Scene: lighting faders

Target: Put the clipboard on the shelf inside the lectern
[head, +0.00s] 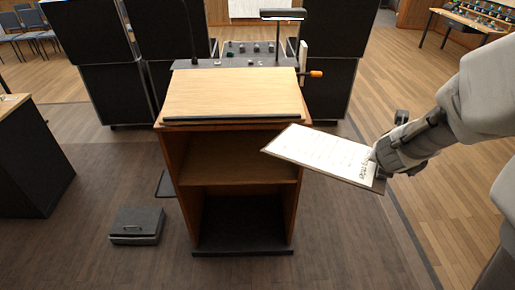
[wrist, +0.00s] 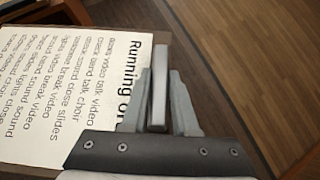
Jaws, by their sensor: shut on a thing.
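The clipboard (head: 322,154) is a thin board with a white printed sheet. It is held nearly flat in the air in front of the lectern's right side, its far left corner near the lectern opening. My gripper (head: 380,165) is shut on its right end. In the wrist view the gripper fingers (wrist: 158,105) pinch the clip end beside the printed sheet (wrist: 70,95). The wooden lectern (head: 172,160) stands in the middle with an open front. Its inner shelf (head: 240,172) looks bare in the part I see. The clipboard's corner overlaps the opening's right edge in the head view.
The lectern has a sloped top (head: 235,95) with a lamp (head: 283,15) and an orange-handled thing (head: 315,74) at its right. A grey case (head: 137,225) lies on the floor at left. Black cabinets (head: 110,90) stand behind. The floor in front is clear.

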